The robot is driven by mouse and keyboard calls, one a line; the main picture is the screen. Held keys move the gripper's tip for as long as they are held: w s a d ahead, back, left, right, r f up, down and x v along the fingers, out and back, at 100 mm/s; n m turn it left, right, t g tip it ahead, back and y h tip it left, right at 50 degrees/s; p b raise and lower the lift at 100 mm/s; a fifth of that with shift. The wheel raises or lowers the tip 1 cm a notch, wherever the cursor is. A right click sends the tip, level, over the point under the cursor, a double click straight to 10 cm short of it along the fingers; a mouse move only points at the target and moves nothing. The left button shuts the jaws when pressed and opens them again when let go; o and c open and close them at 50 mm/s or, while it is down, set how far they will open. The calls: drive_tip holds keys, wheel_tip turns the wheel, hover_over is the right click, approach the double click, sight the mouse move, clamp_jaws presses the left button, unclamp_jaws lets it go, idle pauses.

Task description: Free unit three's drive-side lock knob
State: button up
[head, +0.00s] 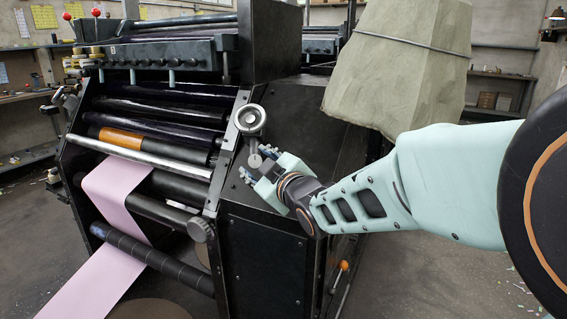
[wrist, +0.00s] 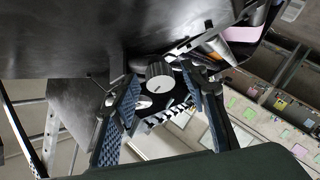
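A small round grey knob (head: 255,160) is on the black side housing of the press, just below a silver round fitting (head: 250,119). My gripper (head: 257,164) is at this knob, with its blue-padded fingers spread on either side. In the wrist view, a ribbed grey knob (wrist: 159,73) shows between the fingertips of my gripper (wrist: 159,80), with gaps on both sides, so the fingers are open and not closed on it. I cannot tell how far the knob sits between the pads. No unit number is readable.
Another grey knob (head: 202,230) is lower on the press side frame. A pink web (head: 112,190) runs over the rollers at left. A draped cover (head: 400,70) stands behind my arm. An orange-tipped lever (head: 344,266) is below my arm.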

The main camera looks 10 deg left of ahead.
drive_tip(key=shift+m, duration=0.4)
